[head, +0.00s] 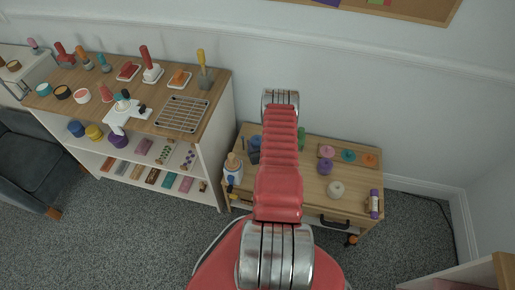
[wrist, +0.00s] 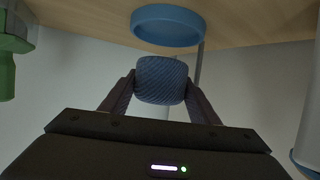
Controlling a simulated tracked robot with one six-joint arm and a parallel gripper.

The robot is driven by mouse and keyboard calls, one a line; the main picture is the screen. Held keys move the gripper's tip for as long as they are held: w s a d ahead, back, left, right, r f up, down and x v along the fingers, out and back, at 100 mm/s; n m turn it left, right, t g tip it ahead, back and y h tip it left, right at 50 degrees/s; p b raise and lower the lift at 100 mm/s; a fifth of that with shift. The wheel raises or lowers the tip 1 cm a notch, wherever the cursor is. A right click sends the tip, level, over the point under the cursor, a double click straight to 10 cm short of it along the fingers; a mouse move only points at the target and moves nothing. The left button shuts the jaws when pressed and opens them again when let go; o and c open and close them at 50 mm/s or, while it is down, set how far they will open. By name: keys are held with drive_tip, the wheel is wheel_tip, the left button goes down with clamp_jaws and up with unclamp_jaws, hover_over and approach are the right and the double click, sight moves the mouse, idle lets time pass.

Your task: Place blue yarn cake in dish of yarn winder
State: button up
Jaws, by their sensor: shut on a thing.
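In the wrist view the blue yarn cake (wrist: 162,80) is a ribbed dark-blue cylinder between the two dark fingers of my gripper (wrist: 161,88). The gripper is shut on its sides. A blue round dish (wrist: 168,27) with a raised rim shows just beyond the cake, near the wood surface. In the picture a narrow gap separates cake and dish; their true distance is unclear. A thin grey rod (wrist: 198,66) stands beside the dish. In the head view my arm covers the gripper, and I cannot make out the held cake or the dish for certain.
The wooden cart (head: 310,186) carries a purple yarn cake (head: 325,167), a cream yarn cake (head: 336,189) and several coloured discs on the right. A green object (wrist: 8,65) and a white object (wrist: 308,115) flank the gripper. A crowded shelf (head: 213,125) stands at left.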

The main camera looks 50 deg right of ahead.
drive_tip(key=shift+f, duration=2.1)
drive_tip(key=o, duration=1.1)
drive_tip(key=shift+c, duration=0.2)
drive_tip(key=v, duration=1.2)
drive_tip(key=shift+r, duration=0.1)
